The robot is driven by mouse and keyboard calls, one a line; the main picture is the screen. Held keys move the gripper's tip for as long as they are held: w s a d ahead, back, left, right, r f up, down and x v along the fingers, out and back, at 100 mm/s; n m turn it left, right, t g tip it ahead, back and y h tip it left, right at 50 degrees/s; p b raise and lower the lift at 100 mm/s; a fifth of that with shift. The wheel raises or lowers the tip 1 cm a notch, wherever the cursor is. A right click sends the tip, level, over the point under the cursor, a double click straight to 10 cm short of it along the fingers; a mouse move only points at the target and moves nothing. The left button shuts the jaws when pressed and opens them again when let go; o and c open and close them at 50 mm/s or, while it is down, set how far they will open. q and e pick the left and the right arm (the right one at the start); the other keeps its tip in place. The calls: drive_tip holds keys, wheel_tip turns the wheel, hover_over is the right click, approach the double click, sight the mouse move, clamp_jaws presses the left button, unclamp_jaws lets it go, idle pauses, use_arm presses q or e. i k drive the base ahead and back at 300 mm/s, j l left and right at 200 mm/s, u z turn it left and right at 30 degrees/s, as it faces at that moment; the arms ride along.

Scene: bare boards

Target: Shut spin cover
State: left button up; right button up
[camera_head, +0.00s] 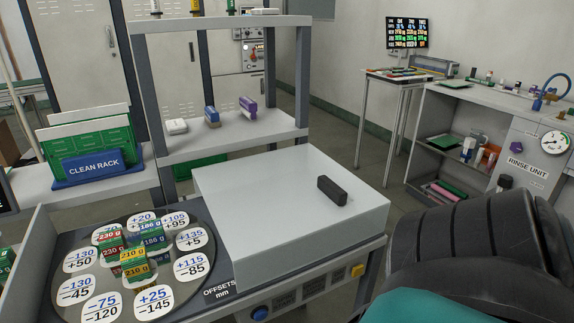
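The spin cover looks to be the pale grey box-shaped lid (270,222) with a black handle (332,190) on its top. It sits over the right part of the bench unit. To its left the round plate (194,268) lies uncovered, with white number labels around its rim. Several green blocks with weight labels, such as 210 g (134,266), 230 g (109,238) and 186 g (153,234), stand on the plate. Neither gripper is in view. A large dark arm part of mine fills the lower right, apart from the handle in the picture.
A shelf (230,135) behind the cover holds small items. A clean rack (92,160) stands at the back left. A blue knob (260,313) and a yellow button (357,271) are on the unit's front. A rinse unit (525,160) stands at the right.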

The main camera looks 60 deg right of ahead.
sight(304, 160)
drive_tip(key=z, duration=1.8)
drive_tip(key=i+l+u, duration=0.3)
drive_tip(key=l, duration=0.2)
drive_tip(key=i+l+u, duration=0.1)
drive_tip(key=l+u, duration=0.15)
drive_tip(key=l, duration=0.25)
drive_tip(key=i+l+u, duration=0.1)
drive_tip(key=l+u, duration=0.2)
drive_tip(key=l, duration=0.25)
drive_tip(key=l+u, duration=0.25)
drive_tip(key=l, duration=0.3)
drive_tip(key=i, duration=0.05)
